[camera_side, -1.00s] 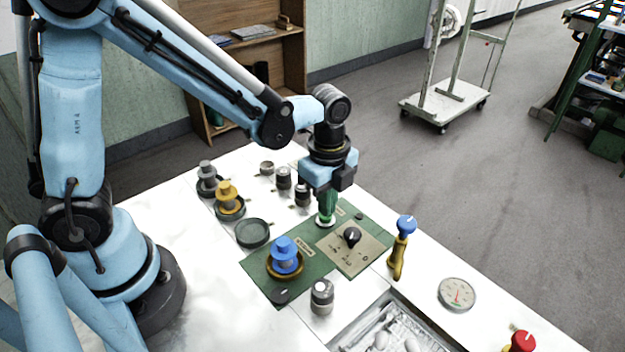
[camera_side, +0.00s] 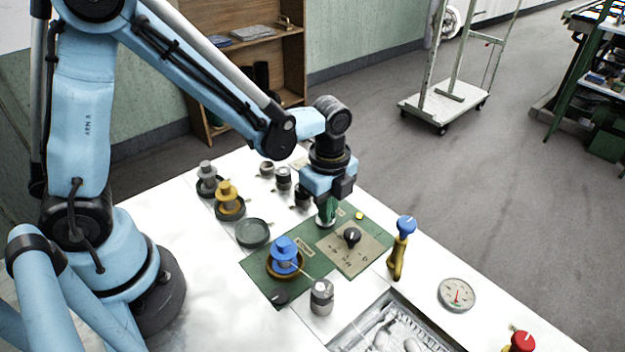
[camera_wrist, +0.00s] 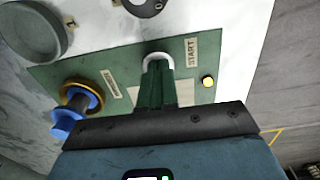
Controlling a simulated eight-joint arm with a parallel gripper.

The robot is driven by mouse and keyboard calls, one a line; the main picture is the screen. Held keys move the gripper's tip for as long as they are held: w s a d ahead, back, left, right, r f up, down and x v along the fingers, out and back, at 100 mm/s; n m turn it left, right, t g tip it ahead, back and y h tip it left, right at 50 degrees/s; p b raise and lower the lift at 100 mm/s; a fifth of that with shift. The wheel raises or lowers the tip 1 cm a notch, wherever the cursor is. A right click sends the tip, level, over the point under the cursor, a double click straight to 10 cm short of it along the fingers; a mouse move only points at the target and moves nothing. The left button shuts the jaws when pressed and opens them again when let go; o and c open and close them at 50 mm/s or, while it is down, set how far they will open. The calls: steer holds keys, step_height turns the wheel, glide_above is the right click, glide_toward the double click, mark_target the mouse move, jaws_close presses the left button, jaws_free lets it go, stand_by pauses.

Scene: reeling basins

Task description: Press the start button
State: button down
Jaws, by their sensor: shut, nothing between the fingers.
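My gripper (camera_side: 325,217) is shut and empty, pointing down at the far part of the green panel (camera_side: 293,252). In the wrist view its green fingers (camera_wrist: 157,72) end at a white ring (camera_wrist: 158,56) beside the START label (camera_wrist: 191,51). The tips cover the ring's middle, so a button face there is hidden; they look to be at it, but I cannot tell the exact contact. A small round lamp (camera_side: 360,216) glows yellow right of the fingers; it also shows in the wrist view (camera_wrist: 208,81).
A black knob (camera_side: 351,236) sits on the beige plate. A blue reel (camera_side: 285,253) stands in a brass ring on the panel. A blue-topped yellow handle (camera_side: 401,247), a gauge (camera_side: 457,294) and a tray (camera_side: 340,339) lie nearer. Grey and yellow reels (camera_side: 229,199) stand left.

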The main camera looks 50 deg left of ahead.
steer(key=shift+f, duration=0.2)
step_height(320, 180, up, 14)
steer(key=shift+r, duration=0.2)
stand_by(0.4)
stand_by(0.6)
steer(key=s+a+f+n+t, duration=0.1)
steer(key=s+a+n+t, duration=0.4)
steer(key=n, duration=1.3)
steer(key=a+t, duration=0.2)
steer(key=shift+s+a, duration=0.3)
steer(key=shift+s, duration=0.05)
